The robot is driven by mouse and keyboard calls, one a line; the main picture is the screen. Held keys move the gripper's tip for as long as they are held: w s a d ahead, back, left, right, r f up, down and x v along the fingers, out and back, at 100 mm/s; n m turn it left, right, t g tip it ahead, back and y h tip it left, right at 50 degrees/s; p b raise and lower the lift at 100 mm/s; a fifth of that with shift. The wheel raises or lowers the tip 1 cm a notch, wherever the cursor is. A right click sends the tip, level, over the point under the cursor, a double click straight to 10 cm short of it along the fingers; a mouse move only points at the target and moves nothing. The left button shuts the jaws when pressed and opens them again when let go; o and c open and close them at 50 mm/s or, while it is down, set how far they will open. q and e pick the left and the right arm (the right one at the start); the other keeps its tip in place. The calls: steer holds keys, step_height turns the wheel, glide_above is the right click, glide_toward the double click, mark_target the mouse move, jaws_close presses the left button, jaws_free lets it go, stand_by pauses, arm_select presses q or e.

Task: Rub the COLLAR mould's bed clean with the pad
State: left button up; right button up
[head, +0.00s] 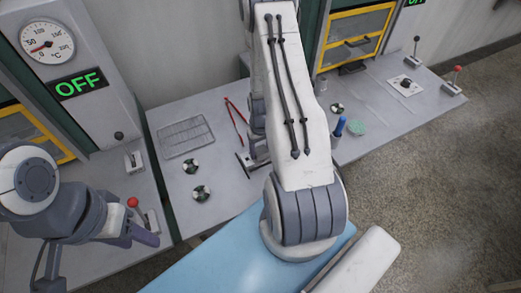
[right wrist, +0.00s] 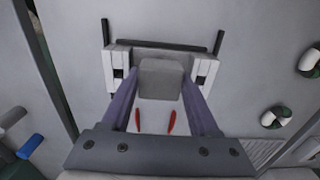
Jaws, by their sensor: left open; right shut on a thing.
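My right gripper (right wrist: 160,76) is shut on a grey block-shaped pad (right wrist: 160,82) between its purple fingers. The pad is over or against a fixture with pale side blocks (right wrist: 205,70) and dark rods, seemingly the mould. I cannot tell whether they touch, and the pad hides the middle of the fixture. No COLLAR label is readable. In the head view only the left end of the fixture (head: 245,163) shows; my right arm hides the rest and the right gripper. My left gripper (head: 145,235) is open and empty at the left, near a red-knobbed lever.
Levers (head: 150,218) rise at the left. A light blue surface (head: 210,260) is in front.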

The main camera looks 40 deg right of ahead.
steer(key=shift+f, duration=0.35)
steer(key=shift+s+a, duration=0.1)
